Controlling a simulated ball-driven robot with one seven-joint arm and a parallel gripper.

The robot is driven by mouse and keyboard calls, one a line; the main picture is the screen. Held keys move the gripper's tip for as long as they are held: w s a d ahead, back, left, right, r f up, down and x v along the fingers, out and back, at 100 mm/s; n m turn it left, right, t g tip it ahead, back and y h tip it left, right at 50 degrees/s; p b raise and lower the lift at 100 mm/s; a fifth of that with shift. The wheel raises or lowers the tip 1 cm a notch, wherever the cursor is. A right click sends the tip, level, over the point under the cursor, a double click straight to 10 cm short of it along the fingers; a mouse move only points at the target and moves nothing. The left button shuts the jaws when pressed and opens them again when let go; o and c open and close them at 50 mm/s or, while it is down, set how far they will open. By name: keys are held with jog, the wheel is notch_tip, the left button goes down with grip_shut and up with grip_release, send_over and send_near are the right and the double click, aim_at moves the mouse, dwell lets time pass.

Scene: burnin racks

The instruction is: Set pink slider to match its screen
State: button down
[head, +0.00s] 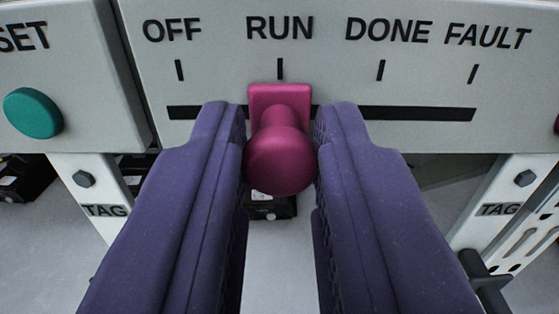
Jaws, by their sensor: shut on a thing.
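The pink slider (281,160) has a round knob on a square base and sits on a black horizontal track (420,113) in a light grey panel. Its base lies directly under the RUN mark (280,68). OFF is to its left, and DONE and FAULT are to its right. My gripper (281,150) reaches in from below with its two purple fingers on either side of the knob, shut on it. The slider's screen is not in view.
A teal round button (33,113) is on the neighbouring panel at left, beside partly cut-off lettering "SET". White posts with TAG labels (501,210) stand below the panel on both sides. A dark handle-like part (484,278) sticks out at lower right.

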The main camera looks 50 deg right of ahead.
jog(key=c, duration=1)
grip_release()
jog(key=p+v, duration=0.2)
jog(key=v, duration=0.6)
